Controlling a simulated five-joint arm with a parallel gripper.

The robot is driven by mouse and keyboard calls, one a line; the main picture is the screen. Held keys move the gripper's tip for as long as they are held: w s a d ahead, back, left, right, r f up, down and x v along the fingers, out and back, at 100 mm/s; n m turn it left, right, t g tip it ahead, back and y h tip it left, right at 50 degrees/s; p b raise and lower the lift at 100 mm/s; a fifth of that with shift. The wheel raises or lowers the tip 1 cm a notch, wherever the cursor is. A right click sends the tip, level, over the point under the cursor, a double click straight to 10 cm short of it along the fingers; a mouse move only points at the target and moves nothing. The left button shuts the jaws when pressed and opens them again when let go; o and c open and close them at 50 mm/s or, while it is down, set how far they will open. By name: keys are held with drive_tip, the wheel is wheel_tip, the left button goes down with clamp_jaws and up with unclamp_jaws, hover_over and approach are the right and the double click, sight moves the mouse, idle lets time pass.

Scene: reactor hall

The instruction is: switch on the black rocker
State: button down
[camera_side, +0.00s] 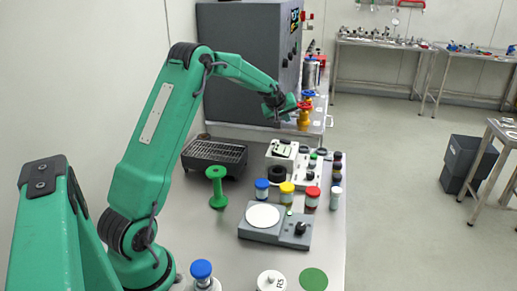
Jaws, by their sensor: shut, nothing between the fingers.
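My gripper (287,106) is at the end of my green arm, raised over the far end of the table. Its fingers are small in this view and look closed, with nothing seen between them. A white control box (271,159) stands on the table below it and carries several small dark parts. One dark part on its raised top (281,151) may be the black rocker, but it is too small to tell, and its on or off position cannot be read. The gripper is clearly above the box, apart from it.
A dark ribbed tray (214,156) and a green spool (217,188) stand left of the box. Blue, yellow and red-lidded jars (286,194) and a grey scale-like device (262,233) are in front. A yellow valve (304,118) with a red handle is close beside the gripper.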

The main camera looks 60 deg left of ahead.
sight(281, 141)
drive_tip(key=shift+s+a+f, duration=0.1)
drive_tip(key=shift+f, duration=0.9)
drive_tip(key=shift+s+a+f, duration=0.1)
drive_tip(key=shift+a+f, duration=0.05)
drive_tip(key=shift+f, duration=0.85)
drive_tip(key=shift+s+a+f, duration=0.1)
drive_tip(key=shift+f, duration=0.9)
drive_tip(key=shift+s+a+f, duration=0.15)
drive_tip(key=shift+f, duration=0.55)
idle(0.7)
drive_tip(key=shift+r, duration=0.2)
drive_tip(key=shift+r, duration=0.6)
drive_tip(key=shift+r, duration=0.15)
idle(0.3)
drive_tip(key=shift+w+d+r, duration=0.1)
drive_tip(key=shift+r, duration=0.65)
drive_tip(key=shift+w+d+r, duration=0.15)
drive_tip(key=shift+r, duration=0.65)
drive_tip(key=shift+w+d+r, duration=0.1)
drive_tip(key=shift+r, duration=0.65)
drive_tip(key=shift+d, duration=0.1)
